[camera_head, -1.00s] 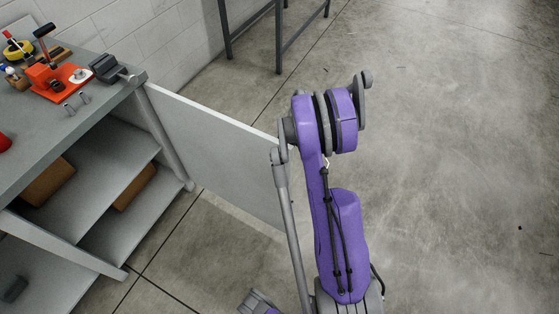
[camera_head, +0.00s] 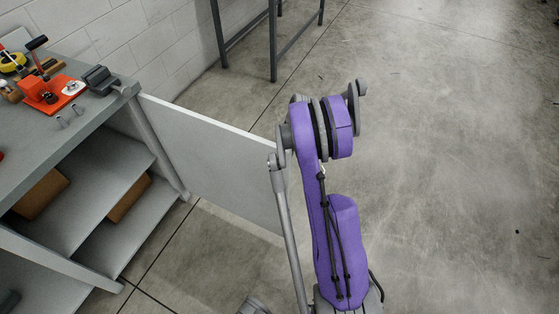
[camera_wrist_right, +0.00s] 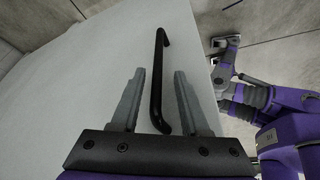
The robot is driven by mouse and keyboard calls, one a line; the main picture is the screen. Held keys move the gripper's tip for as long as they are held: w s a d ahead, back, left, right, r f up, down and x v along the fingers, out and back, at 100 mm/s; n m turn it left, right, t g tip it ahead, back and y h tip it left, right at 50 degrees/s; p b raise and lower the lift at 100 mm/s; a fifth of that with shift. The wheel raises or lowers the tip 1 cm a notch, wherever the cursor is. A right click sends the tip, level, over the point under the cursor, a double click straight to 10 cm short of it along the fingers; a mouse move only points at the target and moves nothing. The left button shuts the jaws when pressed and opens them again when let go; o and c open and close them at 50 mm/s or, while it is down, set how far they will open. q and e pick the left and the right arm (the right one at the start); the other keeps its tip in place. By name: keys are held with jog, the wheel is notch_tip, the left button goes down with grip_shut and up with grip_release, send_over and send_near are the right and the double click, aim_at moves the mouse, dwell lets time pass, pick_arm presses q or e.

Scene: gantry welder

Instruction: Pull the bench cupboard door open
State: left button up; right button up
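The bench cupboard door (camera_head: 220,162) is a pale grey panel standing wide open, swung out from the bench's corner post. In the right wrist view its face (camera_wrist_right: 85,75) fills the left and middle, with a black bar handle (camera_wrist_right: 158,85) on it. My right gripper (camera_wrist_right: 160,73) is open, with one finger on each side of the handle and visible gaps between. In the head view the right gripper is hidden behind the door and arm. A grey part of mine (camera_wrist_right: 225,45), perhaps the left gripper, shows at right in the wrist view; its state is unclear.
The grey workbench (camera_head: 95,120) at left has open shelves with brown boxes (camera_head: 42,195), and a vise (camera_head: 100,80) and an orange tool (camera_head: 50,93) on top. A dark metal stand (camera_head: 273,45) is at the back. The concrete floor right is clear.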

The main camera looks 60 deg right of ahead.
jog(key=shift+w, duration=0.1)
jog(key=p+v, duration=0.1)
jog(key=v, duration=0.9)
jog(key=shift+r+p, duration=0.35)
jog(key=shift+d, duration=0.15)
